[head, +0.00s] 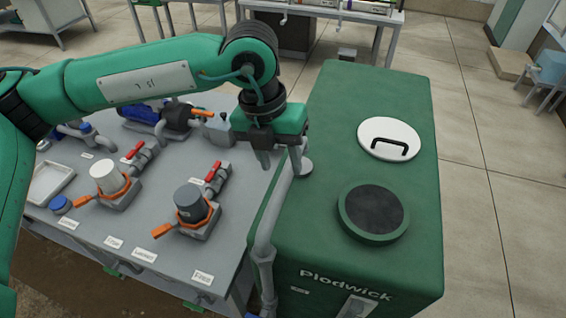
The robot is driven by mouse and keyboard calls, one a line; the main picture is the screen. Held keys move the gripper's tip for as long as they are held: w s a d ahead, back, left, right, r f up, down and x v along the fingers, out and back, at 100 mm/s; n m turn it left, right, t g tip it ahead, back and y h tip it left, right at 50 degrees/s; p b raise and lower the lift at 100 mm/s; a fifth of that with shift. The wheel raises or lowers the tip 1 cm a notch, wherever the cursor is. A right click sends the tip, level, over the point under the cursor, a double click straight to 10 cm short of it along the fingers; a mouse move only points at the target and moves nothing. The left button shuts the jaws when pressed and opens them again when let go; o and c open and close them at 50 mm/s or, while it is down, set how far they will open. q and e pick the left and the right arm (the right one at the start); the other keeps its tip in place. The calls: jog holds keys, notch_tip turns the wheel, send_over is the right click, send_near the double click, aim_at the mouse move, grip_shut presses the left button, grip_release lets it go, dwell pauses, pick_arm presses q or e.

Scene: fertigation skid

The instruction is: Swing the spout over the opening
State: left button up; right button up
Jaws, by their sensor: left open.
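The spout (271,218) is a grey pipe that rises beside the green tank (335,110) and runs along its left edge, away from me. Its far end lies by the tank top's left edge, apart from the opening. The opening (373,212) is a dark round hole with a raised green rim in the tank top. My left gripper (281,162) is open and points down at the spout's far end, with one finger on its left and one near its tip. Whether the fingers touch the pipe I cannot tell. My right gripper is out of view.
A white lid (390,139) with a black handle lies on the tank top behind the opening. A grey bench (130,232) on the left carries a white-capped filter (107,176), a dark-capped filter (190,203) and a blue pump (143,112).

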aim_at(284, 175)
pick_arm(q)
jog(key=shift+s+d+f+p, duration=0.1)
jog(key=shift+d+f+p, duration=0.1)
jog(key=shift+f, duration=0.65)
jog(key=shift+s+d+f+p, duration=0.1)
jog(key=shift+d+f+p, duration=0.05)
jog(key=shift+f, duration=0.65)
grip_shut()
